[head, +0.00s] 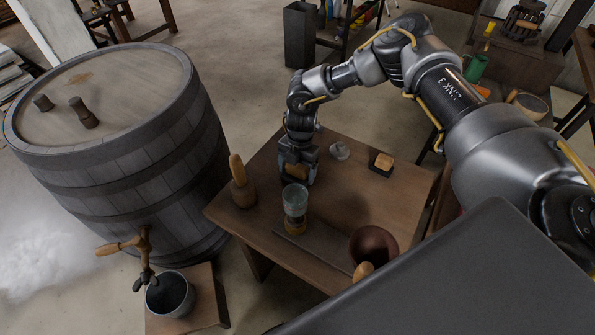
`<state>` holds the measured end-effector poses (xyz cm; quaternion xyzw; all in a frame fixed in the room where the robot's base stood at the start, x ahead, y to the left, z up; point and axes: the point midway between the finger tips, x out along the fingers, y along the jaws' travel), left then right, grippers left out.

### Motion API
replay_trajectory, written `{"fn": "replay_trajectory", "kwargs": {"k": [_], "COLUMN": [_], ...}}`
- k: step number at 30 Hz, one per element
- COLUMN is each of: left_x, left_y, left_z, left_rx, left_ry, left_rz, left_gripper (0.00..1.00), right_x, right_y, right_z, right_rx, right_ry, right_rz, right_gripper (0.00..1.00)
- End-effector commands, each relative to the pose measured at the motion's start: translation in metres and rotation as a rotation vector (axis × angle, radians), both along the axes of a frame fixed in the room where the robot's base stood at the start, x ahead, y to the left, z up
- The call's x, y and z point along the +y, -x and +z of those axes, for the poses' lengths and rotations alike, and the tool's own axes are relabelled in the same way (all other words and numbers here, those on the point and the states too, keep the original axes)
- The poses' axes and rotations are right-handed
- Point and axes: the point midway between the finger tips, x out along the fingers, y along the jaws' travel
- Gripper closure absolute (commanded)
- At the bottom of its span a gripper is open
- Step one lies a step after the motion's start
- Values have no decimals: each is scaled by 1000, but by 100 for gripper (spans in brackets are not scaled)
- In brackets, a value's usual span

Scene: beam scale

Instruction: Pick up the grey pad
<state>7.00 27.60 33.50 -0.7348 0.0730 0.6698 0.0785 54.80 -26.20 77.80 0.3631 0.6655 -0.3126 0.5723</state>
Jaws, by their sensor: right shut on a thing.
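My right gripper (298,168) points down over the wooden table, behind the metal cup. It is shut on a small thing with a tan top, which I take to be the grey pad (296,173). The fingers hide most of the pad, and I cannot tell whether it touches the table. A similar tan block with a dark base (384,161) lies on the table to the right. My left gripper is not in view.
On the table (340,200) are a wooden mallet-like tool (241,185), a metal cup (295,198) on a wooden base, a clear small object (340,150) and a brown bowl (373,246). A large barrel (130,150) stands left, with a bucket (170,295) under its tap.

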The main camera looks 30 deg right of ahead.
Motion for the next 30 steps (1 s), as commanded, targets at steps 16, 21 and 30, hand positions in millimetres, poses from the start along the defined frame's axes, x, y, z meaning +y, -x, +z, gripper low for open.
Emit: {"fn": "replay_trajectory", "kwargs": {"k": [16,21,30], "left_x": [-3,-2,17], "left_y": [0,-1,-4], "left_z": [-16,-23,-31], "left_rx": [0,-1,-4], "left_ry": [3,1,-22], "left_rz": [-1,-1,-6], "left_gripper": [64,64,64], "right_x": [-24,-53,-107], "right_y": [8,20,41], "right_z": [60,93,118], "right_rx": [-5,-4,-2], "right_ry": [-3,-3,-1], "right_rz": [-3,-3,-2], "right_gripper": [43,43,43]}}
